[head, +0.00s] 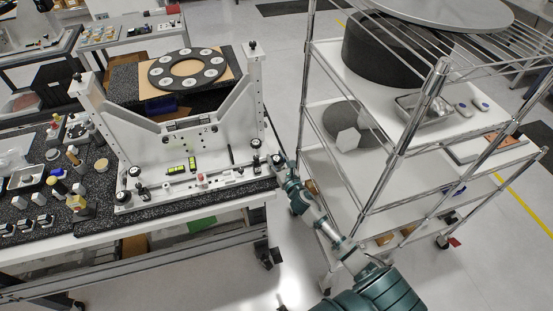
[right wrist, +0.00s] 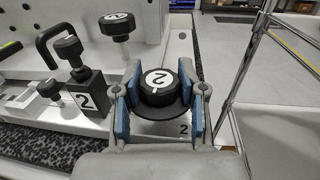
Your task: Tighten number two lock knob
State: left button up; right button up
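The number two lock knob (right wrist: 158,86) is black and round, with a white disc marked 2 on top and a wide flange below. My right gripper (right wrist: 160,72) has its blue-padded fingers on both sides of it, and the pads appear to touch its sides. In the head view my right gripper (head: 279,164) is at the right end of the mirror fixture's base, where it largely hides the knob. The white mirror fixture (head: 170,145) stands on the table with a 2 on its panel. My left gripper is not in view.
Beside the knob stand a black block marked 2 (right wrist: 87,95) with a knobbed screw and another knob marked 2 (right wrist: 117,24). A wire shelf cart (head: 385,170) stands close to the right of my arm. Small parts crowd the table's left side.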

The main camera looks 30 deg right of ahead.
jog(key=c, duration=0.4)
jog(key=shift+c, duration=0.2)
jog(key=shift+m+h, duration=0.3)
jog(key=shift+h, duration=0.2)
jog(key=m+g+h, duration=0.1)
jog(key=h, duration=0.1)
jog(key=m+g+h+b, duration=0.1)
jog(key=m+h, duration=0.1)
jog(key=h, duration=0.1)
jog(key=shift+a+m, duration=0.1)
jog(key=shift+m, duration=0.2)
jog(key=shift+m+g+h+b, duration=0.5)
jog(key=shift+m+g+h, duration=2)
jog(key=shift+h, duration=0.7)
jog(key=o, duration=1.2)
jog(key=shift+c, duration=0.2)
